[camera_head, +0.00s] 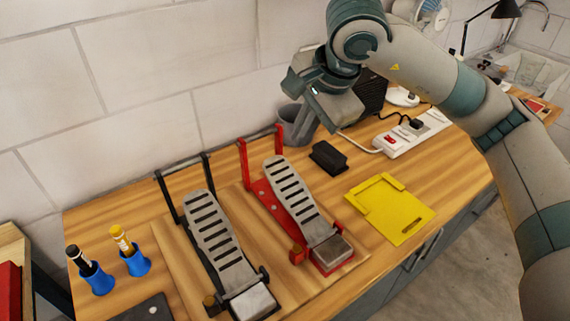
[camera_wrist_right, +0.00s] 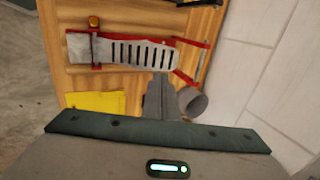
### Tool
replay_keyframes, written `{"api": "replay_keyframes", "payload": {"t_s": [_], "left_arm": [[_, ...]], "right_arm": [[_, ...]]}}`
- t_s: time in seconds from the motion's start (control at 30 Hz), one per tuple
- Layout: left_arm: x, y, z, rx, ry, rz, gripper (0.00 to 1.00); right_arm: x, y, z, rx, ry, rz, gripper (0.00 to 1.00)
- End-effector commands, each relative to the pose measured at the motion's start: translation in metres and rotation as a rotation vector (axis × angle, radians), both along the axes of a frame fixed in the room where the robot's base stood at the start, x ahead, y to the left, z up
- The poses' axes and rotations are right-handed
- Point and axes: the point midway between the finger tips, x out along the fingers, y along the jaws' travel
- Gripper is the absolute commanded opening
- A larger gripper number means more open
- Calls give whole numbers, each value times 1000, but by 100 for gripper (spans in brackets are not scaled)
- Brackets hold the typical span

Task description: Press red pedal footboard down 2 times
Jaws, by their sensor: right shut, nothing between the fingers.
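The red pedal (camera_head: 270,200) stands on the wooden bench, with a red frame and a slotted grey footboard (camera_head: 290,189). The footboard slopes up toward the wall. In the right wrist view the red pedal's footboard (camera_wrist_right: 140,54) lies beyond my fingertips. My right gripper (camera_head: 316,98) is raised above the bench behind the pedal, near a grey cup; it is apart from the footboard. In the right wrist view its fingers (camera_wrist_right: 160,90) are together and empty. My left gripper is not in view.
A black-framed pedal (camera_head: 220,245) stands left of the red one. A grey cup (camera_head: 294,124), a black block (camera_head: 328,157), a yellow plate (camera_head: 392,208) and a power strip (camera_head: 415,134) lie near. Two blue holders (camera_head: 133,262) stand at left. The tiled wall borders the bench.

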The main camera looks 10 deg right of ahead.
Motion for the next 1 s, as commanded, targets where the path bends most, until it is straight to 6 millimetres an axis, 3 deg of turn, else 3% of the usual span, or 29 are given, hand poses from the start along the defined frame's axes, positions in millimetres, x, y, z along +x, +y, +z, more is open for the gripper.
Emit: {"api": "replay_keyframes", "payload": {"t_s": [0.27,0.47,0.67,1.0], "left_arm": [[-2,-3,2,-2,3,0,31],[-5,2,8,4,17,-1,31],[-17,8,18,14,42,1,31],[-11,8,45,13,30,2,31]], "right_arm": [[1,1,-3,0,2,-1,0],[8,3,-17,0,4,-1,0],[18,8,-44,0,7,-1,0],[40,17,-97,-1,6,-1,0]]}}
